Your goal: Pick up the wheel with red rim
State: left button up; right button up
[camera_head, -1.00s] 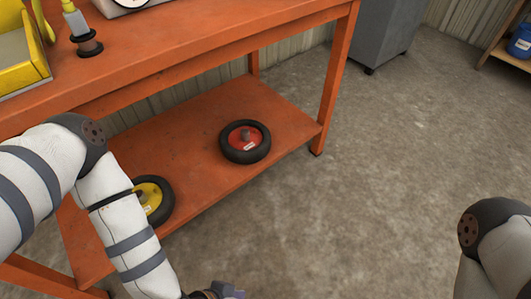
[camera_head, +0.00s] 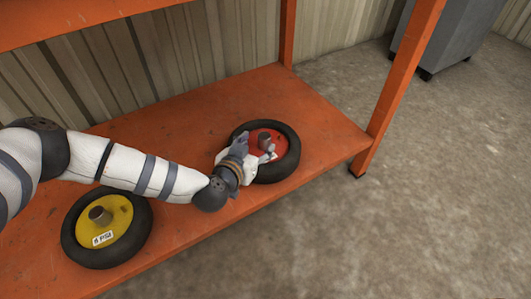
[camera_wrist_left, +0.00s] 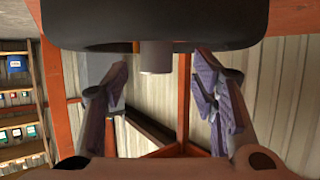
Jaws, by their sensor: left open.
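The wheel with red rim (camera_head: 287,167) lies flat on the lower orange shelf, with a black tyre and a grey hub standing up from its middle. My left gripper (camera_head: 256,152) is over the wheel's near-left part, its open fingers close to the hub and hiding part of the rim. In the left wrist view the grey hub (camera_wrist_left: 156,57) shows between the two open fingers (camera_wrist_left: 158,88), with the dark tyre (camera_wrist_left: 215,22) across the top. Whether the fingers touch the hub cannot be told. My right gripper is not in view.
A wheel with yellow rim (camera_head: 122,232) lies on the same orange shelf (camera_head: 196,232) at the left. An orange table leg (camera_head: 398,88) rises right of the red-rimmed wheel. A grey cabinet (camera_head: 452,35) stands at the back right. The concrete floor at right is clear.

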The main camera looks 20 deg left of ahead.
aim_at(262, 138)
pick_arm(q)
jog(key=b+x, duration=0.1)
jog(key=x, duration=0.1)
jog(key=b+x, duration=0.1)
jog(key=x, duration=0.1)
jog(key=shift+w+d+b, duration=0.25)
jog(key=shift+w+b, duration=0.1)
jog(key=shift+w, duration=0.25)
jog(key=shift+r, duration=0.2)
grip_shut()
jog(key=shift+r, duration=0.1)
